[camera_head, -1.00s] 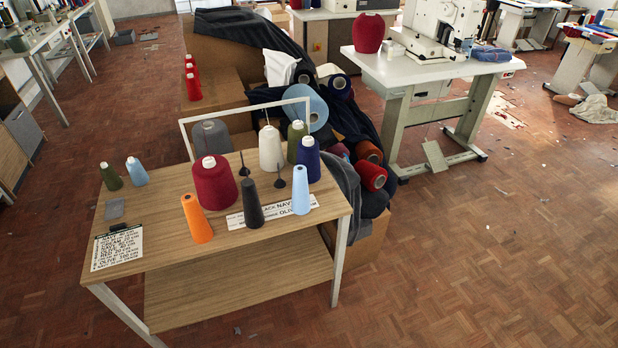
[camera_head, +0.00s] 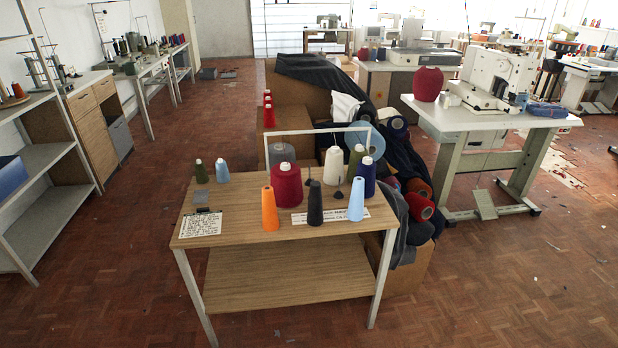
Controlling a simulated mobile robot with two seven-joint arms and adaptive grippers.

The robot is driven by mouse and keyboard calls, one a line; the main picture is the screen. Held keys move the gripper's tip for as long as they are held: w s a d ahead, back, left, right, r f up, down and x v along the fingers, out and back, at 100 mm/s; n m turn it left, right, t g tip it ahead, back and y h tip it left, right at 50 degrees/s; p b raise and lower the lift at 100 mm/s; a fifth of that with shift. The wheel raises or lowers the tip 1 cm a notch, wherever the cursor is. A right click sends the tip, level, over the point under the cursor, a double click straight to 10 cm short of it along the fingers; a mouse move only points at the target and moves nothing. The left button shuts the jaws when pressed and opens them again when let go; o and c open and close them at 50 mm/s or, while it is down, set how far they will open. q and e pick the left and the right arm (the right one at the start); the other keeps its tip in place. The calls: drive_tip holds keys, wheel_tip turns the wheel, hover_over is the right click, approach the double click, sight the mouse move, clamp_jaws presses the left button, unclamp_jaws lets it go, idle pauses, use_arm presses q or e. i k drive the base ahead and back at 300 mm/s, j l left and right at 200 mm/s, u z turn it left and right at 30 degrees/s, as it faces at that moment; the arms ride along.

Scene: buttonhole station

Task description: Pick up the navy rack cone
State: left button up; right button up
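The navy rack cone (camera_head: 369,184) appears as a dark blue-purple cone with a pale top. It stands upright at the right rear of the wooden table (camera_head: 240,226). A light blue cone (camera_head: 356,199) stands just in front of it and partly hides it. An olive cone (camera_head: 354,163) and a cream cone (camera_head: 333,165) stand to its left and behind. Neither of my grippers is in view.
On the table are a dark red cone (camera_head: 287,184), an orange cone (camera_head: 269,208), a black cone (camera_head: 315,204) and a clipboard (camera_head: 201,224). A white frame (camera_head: 270,137) rises at the back. Fabric and spools crowd the right; the front floor (camera_head: 480,290) is clear.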

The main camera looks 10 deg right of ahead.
sight(366, 167)
drive_tip(key=i+l+u, duration=0.1)
drive_tip(key=u, duration=1.5)
drive_tip(key=k+l, duration=0.1)
drive_tip(key=l, duration=1.5)
drive_tip(key=k+l, duration=0.15)
drive_tip(key=l, duration=1.5)
drive_tip(key=k+u, duration=0.05)
